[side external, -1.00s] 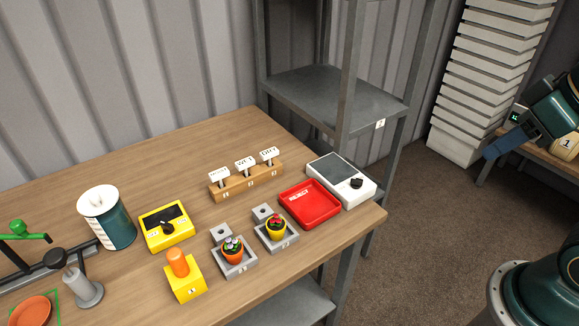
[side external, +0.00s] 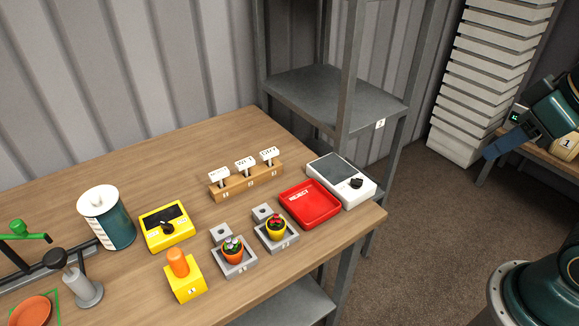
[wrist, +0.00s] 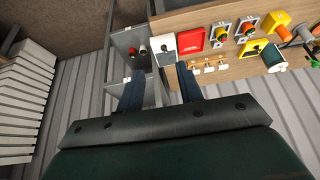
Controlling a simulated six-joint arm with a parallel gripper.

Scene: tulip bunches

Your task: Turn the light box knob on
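The light box appears to be the white box (side external: 334,169) with a dark grey panel, at the right end of the wooden table. Its black knob (side external: 356,183) sits at the front right of its top; the panel looks unlit. The white box also shows in the wrist view (wrist: 163,45), beyond the fingers. My gripper (wrist: 158,88) has its two dark blue fingers spread apart with nothing between them. In the side view my gripper (side external: 502,146) is at the far right, well away from the table.
A red tray (side external: 309,204) adjoins the white box. A yellow box (side external: 167,226) with a dark screen and black knob sits further left. Potted flowers (side external: 277,227) and a wooden sign rack (side external: 246,182) stand nearby. A grey metal shelf (side external: 336,100) rises behind the table's right end.

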